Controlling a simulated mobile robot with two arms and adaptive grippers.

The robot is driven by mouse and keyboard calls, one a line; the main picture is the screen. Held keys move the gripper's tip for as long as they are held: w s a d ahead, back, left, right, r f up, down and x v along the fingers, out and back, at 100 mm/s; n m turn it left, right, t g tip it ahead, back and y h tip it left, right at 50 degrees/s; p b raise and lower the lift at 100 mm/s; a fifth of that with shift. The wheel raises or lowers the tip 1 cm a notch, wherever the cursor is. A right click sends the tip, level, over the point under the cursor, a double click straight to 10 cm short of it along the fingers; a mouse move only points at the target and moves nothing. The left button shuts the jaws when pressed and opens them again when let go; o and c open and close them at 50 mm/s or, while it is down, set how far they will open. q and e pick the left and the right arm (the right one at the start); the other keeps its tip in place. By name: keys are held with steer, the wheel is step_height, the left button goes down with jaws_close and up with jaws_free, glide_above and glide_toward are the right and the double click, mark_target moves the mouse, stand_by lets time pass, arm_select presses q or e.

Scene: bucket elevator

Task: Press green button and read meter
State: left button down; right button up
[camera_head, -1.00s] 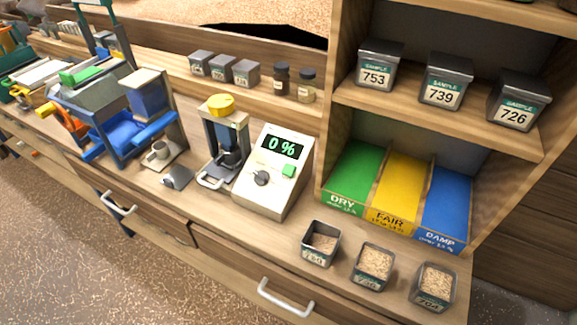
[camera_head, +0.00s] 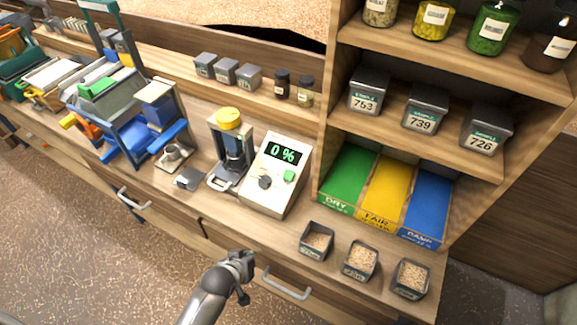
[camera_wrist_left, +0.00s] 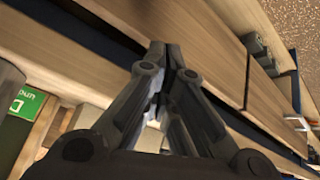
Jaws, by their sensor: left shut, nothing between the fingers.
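The meter (camera_head: 262,195) is a white box with a sloped face on the counter. Its dark display (camera_head: 285,152) reads 0 % in green digits. The green button (camera_head: 290,175) sits below the display, to the right of a dark knob (camera_head: 265,182). My left gripper (camera_head: 242,265) is in front of the counter, near the drawer front, below and apart from the meter. In the left wrist view its fingers (camera_wrist_left: 167,55) are together with nothing between them. My right gripper is not in view.
A press with a yellow top (camera_head: 229,118) stands left of the meter. Filled sample cups (camera_head: 361,260) stand on the counter to the right, below the coloured DRY, FAIR and DAMP bays (camera_head: 385,190). A drawer handle (camera_head: 287,284) sticks out near my gripper.

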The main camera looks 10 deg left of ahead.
arm_select(q)
steer(key=w+d+r+n+t+h+p, duration=0.1)
steer(key=w+d+r+n+t+p, duration=0.1)
steer(key=w+r, duration=0.6)
steer(key=w+d+r+n+t+p, duration=0.2)
steer(key=w+r, duration=0.6)
steer(key=r, duration=0.9)
steer(key=d+n+t, duration=0.1)
steer(key=n+t, duration=0.1)
steer(key=t, duration=0.1)
steer(key=shift+w+h, duration=0.4)
steer(key=shift+d, duration=0.1)
steer(key=b, duration=0.7)
glide_above(289, 175)
steer(key=s+a, duration=0.2)
steer(key=s, duration=0.1)
step_height(289, 175, down, 6)
steer(key=shift+a+f, duration=0.1)
steer(key=shift+w+f+b, duration=0.6)
steer(key=shift+f, duration=0.35)
steer(key=shift+d, duration=0.2)
steer(key=shift+w+f, duration=0.2)
steer(key=shift+f, duration=0.1)
